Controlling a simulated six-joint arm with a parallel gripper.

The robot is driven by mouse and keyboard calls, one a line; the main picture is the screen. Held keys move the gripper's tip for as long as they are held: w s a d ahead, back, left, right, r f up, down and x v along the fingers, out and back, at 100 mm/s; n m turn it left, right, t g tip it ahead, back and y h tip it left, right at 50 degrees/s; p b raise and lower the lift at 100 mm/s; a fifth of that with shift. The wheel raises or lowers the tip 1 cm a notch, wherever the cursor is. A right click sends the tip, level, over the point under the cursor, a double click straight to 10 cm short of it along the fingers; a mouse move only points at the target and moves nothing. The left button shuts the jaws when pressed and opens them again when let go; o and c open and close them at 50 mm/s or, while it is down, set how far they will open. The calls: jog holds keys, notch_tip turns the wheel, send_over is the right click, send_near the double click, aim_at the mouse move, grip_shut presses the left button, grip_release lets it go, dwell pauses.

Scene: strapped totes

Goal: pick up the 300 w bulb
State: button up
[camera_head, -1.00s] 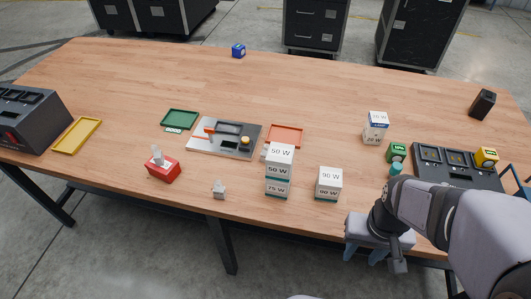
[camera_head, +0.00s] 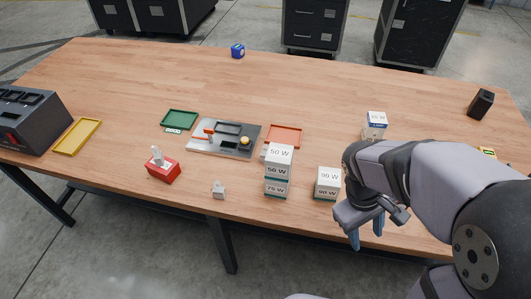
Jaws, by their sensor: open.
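No label reading 300 W can be made out. A white bulb-like piece (camera_head: 156,155) stands upright in a red block (camera_head: 163,171), and a small whitish piece (camera_head: 218,190) stands near the front edge. A stack of white boxes (camera_head: 278,171) reads 50 W, 50 W and 75 W. A shorter white stack (camera_head: 327,184) reads 90 W. Another white stack (camera_head: 374,126) stands farther back, its lower part hidden by my arm. My gripper (camera_head: 366,234) is open and empty, fingers pointing down, right of the 90 W stack at the table's front edge.
The wooden table (camera_head: 300,85) has a green tray (camera_head: 179,119), grey board (camera_head: 224,140), orange tray (camera_head: 284,135), yellow tray (camera_head: 77,136) and dark grey box (camera_head: 32,118). A blue cube (camera_head: 238,51) and black block (camera_head: 481,103) stand farther back. The table's back half is mostly clear.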

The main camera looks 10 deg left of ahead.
jog(key=w+a+r+n+t+h, duration=0.2)
jog(key=w+r+n+h, duration=0.2)
jog(key=w+n, duration=0.3)
notch_tip(320, 180, up, 15)
jog(key=n+t+p, duration=0.2)
jog(key=n+t, duration=1.1)
send_over(263, 148)
jog(key=s+d, duration=0.3)
jog(key=s, duration=0.2)
jog(key=s+a+f+n+b, duration=0.1)
jog(key=a+f+b, duration=0.1)
jog(key=f, duration=0.4)
jog(key=s+a+f+n+y+b, duration=0.1)
jog(key=s+a+f+b, duration=0.1)
jog(key=f, duration=0.5)
jog(key=s+a+f+n+b, duration=0.2)
jog(key=a+f+b, duration=0.1)
jog(key=f, duration=0.3)
jog(key=shift+f+b, duration=0.35)
jog(key=shift+b, duration=0.25)
jog(key=shift+w+d, duration=0.1)
jog(key=shift+w, duration=0.1)
jog(key=shift+p+x, duration=1.4)
jog(key=shift+x, duration=4.4)
jog(key=shift+f, duration=0.1)
